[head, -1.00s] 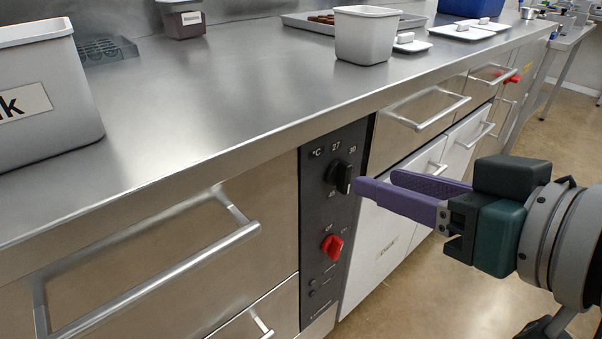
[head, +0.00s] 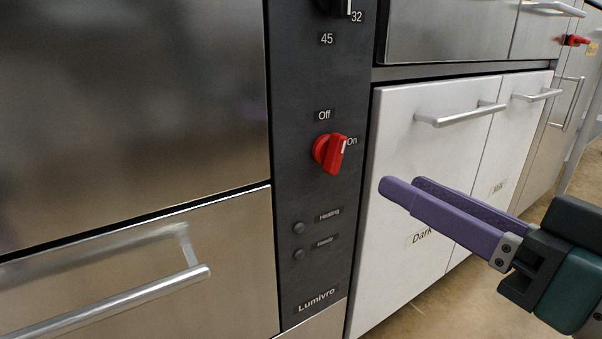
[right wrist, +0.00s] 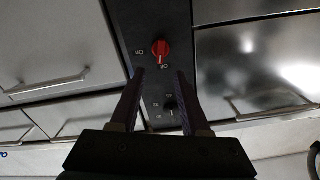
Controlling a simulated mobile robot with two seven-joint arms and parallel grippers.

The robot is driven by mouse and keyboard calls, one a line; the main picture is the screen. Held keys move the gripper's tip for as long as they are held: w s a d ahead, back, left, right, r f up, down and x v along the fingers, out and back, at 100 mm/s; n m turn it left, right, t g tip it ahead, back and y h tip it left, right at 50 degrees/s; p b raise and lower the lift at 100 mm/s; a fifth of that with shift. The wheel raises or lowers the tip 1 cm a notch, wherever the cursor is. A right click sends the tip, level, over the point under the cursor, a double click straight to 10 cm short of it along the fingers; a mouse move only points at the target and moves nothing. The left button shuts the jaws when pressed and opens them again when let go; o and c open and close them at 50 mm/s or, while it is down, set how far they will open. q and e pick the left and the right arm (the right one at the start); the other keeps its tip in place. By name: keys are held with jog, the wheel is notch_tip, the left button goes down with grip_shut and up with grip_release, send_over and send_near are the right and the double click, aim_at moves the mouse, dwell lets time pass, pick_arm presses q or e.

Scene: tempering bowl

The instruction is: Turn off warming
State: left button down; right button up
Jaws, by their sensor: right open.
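A red knob (head: 330,152) is on a dark control panel (head: 310,205), with an "Off" label (head: 324,115) above it and an "On" label (head: 351,141) at its right. My right gripper (head: 403,185) is open and empty, with purple fingers. In the head view it appears right of and slightly below the knob, apart from it. In the right wrist view the red knob (right wrist: 160,48) shows just beyond the gap between the fingertips (right wrist: 160,73). My left gripper is out of view.
A black knob (head: 334,6) sits higher on the panel, near "32" and "45" labels. Two small dark indicators (head: 299,228) are below the red knob. Drawer handles (head: 110,300) stick out at left and right (head: 460,114). Open floor shows at lower right.

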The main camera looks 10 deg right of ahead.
aim_at(342, 152)
jog(key=b+x, duration=0.3)
jog(key=x, duration=0.5)
jog(key=shift+f+b, duration=0.15)
jog(key=shift+b, duration=0.15)
jog(key=shift+w+a, duration=0.35)
jog(key=shift+w, duration=0.3)
grip_shut()
